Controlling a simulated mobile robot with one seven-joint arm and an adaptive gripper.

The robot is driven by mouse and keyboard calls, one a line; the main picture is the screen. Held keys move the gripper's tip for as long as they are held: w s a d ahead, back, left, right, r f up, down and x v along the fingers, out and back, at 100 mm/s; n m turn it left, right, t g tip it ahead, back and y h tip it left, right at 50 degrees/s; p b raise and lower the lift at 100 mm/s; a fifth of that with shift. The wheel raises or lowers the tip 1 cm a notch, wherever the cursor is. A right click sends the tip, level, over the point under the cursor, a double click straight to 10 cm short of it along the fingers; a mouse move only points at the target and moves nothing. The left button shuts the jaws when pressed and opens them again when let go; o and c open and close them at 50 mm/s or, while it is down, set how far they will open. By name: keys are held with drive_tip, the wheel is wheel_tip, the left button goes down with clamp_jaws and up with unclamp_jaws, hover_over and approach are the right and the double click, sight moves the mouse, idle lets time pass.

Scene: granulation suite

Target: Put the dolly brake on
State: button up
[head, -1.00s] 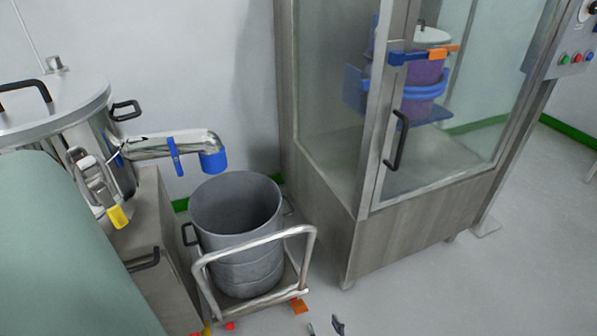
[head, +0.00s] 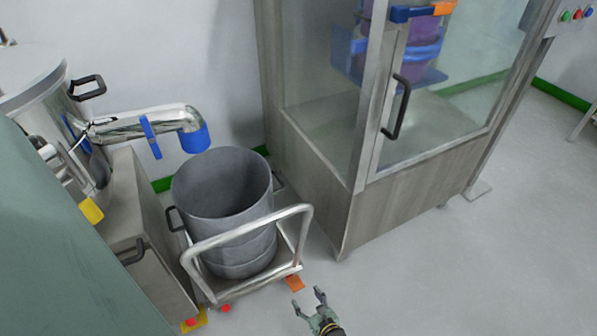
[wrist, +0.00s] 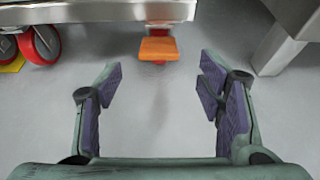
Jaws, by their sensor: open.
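The dolly (head: 209,295) is a low steel cart with a tubular push handle, carrying a grey drum (head: 222,212). An orange brake pedal (head: 294,283) sticks out at its front right corner. In the wrist view the pedal (wrist: 159,49) lies ahead, centred between my fingers and beyond their tips, under the dolly's steel edge (wrist: 100,11). My gripper (head: 310,300) is open and empty, low over the floor, just to the right of and nearer than the pedal. It also shows in the wrist view (wrist: 160,75). Nothing touches the pedal.
A glass-fronted steel cabinet (head: 390,200) stands right of the dolly; its foot shows at right in the wrist view. A steel machine with a blue-ended spout (head: 194,138) stands left. Red caster wheels (wrist: 40,44) sit under the dolly. The floor at right is clear.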

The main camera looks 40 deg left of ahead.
sight(299, 289)
drive_tip(key=b+x, duration=0.2)
drive_tip(key=x, duration=0.5)
drive_tip(key=shift+s, duration=0.1)
drive_tip(key=shift+c, duration=0.6)
drive_tip(key=c, duration=1)
